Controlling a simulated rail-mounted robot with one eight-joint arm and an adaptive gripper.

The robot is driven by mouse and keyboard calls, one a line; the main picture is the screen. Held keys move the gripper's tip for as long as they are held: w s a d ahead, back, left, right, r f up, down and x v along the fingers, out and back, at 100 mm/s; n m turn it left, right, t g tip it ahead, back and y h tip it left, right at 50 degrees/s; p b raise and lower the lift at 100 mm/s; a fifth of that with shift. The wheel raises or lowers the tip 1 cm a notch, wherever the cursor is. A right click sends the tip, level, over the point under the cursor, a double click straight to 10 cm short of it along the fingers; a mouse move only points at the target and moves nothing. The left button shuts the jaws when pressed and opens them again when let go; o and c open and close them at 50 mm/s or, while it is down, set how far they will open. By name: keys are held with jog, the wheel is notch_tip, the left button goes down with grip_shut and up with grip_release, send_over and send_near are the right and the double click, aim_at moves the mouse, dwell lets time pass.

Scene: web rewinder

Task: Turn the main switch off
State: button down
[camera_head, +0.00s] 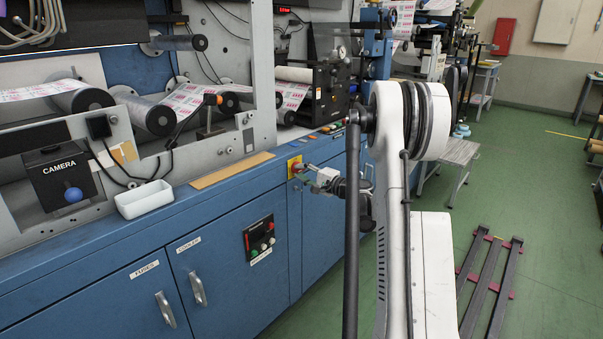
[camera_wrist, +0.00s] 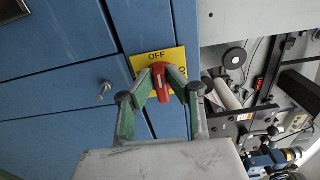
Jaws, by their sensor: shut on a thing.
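The main switch is a red handle (camera_wrist: 161,86) on a yellow plate (camera_wrist: 141,66) marked OFF. In the wrist view the handle's long side runs roughly up and down the picture, just below the word OFF. In the head view the switch (camera_head: 292,167) sits on the blue cabinet's front near its top edge, left of my gripper (camera_head: 304,171). In the wrist view my gripper (camera_wrist: 164,72) has its green fingers on either side of the handle, closed on it.
A red and green button panel (camera_head: 260,239) is on the cabinet front, left of the switch. Door handles (camera_head: 198,289) stick out lower down. A white tray (camera_head: 145,199) and a tan strip (camera_head: 232,170) lie on the ledge. The green floor in front is clear near the cabinet.

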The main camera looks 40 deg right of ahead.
jog(key=shift+n, duration=0.3)
jog(key=c, duration=1.7)
grip_release()
jog(key=shift+s, duration=0.1)
jog(key=s, duration=0.4)
jog(key=s+d, duration=0.1)
jog(key=s, duration=0.6)
jog(key=shift+s+d, duration=0.35)
jog(key=shift+s, duration=0.05)
